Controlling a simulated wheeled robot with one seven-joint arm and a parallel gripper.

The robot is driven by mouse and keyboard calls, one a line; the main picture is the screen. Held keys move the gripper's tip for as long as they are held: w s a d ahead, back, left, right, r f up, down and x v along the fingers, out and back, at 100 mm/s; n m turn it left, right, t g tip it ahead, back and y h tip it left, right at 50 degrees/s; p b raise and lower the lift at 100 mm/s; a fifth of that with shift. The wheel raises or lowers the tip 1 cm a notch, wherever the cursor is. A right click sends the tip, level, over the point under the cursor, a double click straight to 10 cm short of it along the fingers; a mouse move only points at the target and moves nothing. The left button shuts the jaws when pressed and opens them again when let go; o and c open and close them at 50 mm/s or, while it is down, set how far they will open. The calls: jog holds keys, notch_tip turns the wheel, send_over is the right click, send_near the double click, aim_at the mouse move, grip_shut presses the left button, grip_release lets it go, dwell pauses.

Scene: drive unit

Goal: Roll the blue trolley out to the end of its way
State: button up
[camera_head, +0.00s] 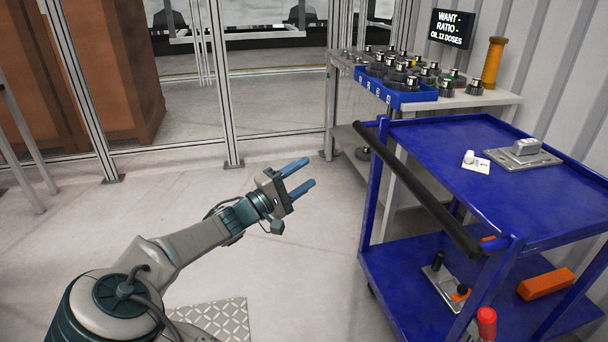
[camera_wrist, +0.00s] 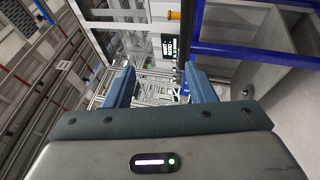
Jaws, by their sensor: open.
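The blue trolley (camera_head: 453,148) stands at the right in the head view, with an upper and a lower shelf. Its black handle bar (camera_head: 415,187) runs along the near left side, above the upper shelf's edge. My gripper (camera_head: 302,173) is open and empty, to the left of the handle and apart from it. In the wrist view my gripper (camera_wrist: 163,88) shows two blue fingers spread apart. The dark handle bar (camera_wrist: 189,45) shows beyond the fingers there, near the right finger, and part of the blue trolley frame (camera_wrist: 255,53) lies to the right. The trolley's far right end is cut off.
A grey fixture (camera_head: 524,153) and a small white part (camera_head: 475,161) lie on the trolley top. An orange block (camera_head: 545,284) lies on the lower shelf. A workbench (camera_head: 480,98) with a blue tray (camera_head: 397,97) stands behind. Open floor (camera_head: 290,250) lies left of the trolley.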

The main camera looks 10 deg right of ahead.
jog(key=p+v, duration=0.1)
jog(key=v, duration=1.2)
jog(key=shift+p, duration=0.3)
